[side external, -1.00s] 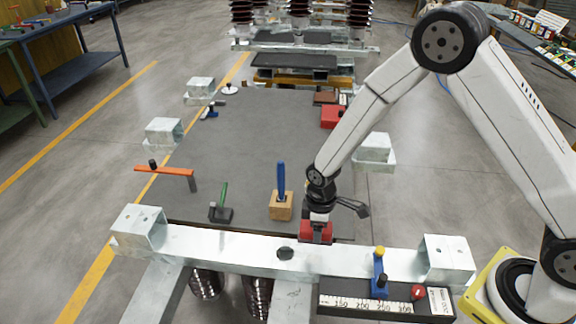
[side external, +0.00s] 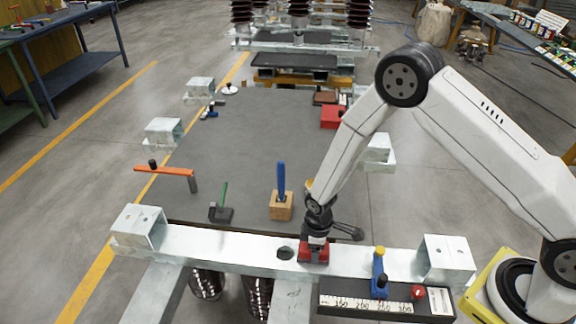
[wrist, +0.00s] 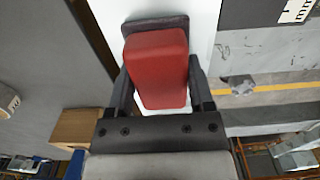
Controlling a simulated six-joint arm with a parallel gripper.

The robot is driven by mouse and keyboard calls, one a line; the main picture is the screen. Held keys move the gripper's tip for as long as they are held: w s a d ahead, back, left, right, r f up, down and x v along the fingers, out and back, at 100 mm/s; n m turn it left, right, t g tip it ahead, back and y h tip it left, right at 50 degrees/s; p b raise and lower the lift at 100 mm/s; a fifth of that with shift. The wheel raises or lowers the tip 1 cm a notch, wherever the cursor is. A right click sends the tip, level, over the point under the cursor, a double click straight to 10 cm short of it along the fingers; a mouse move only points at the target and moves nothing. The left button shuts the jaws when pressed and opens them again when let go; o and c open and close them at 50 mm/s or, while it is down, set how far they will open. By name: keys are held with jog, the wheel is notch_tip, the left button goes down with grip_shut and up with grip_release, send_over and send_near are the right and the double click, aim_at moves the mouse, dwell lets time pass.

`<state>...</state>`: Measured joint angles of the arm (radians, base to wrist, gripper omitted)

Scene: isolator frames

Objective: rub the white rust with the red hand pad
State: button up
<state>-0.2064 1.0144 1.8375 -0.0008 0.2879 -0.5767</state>
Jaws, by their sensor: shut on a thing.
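The red hand pad (side external: 313,255) is on the near galvanized beam (side external: 205,243), just right of a dark round spot (side external: 285,253). My gripper (side external: 315,238) is shut on it from above. In the wrist view, the red pad (wrist: 157,68) with its dark base sits between the two fingers of my gripper (wrist: 158,85), over the pale beam top (wrist: 205,25). The pad appears to touch the beam, but exact contact is hard to tell. I cannot clearly make out the white rust; the pad and gripper hide part of the beam top.
A wooden block with a blue handle (side external: 281,205) and a green-handled tool (side external: 221,209) stand behind the beam on the grey mat (side external: 250,150). A blue clamp-like tool (side external: 379,273) and a ruler board (side external: 385,302) are at the front right. An orange bar (side external: 165,171) lies left.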

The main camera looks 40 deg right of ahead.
aim_at(314, 267)
jog(key=shift+s+a, duration=1.25)
jog(key=w+d, duration=0.2)
jog(key=w, duration=0.1)
jog(key=shift+d+f, duration=0.1)
jog(key=shift+d, duration=0.3)
jog(key=shift+s+r, duration=0.15)
jog(key=shift+r, duration=3.95)
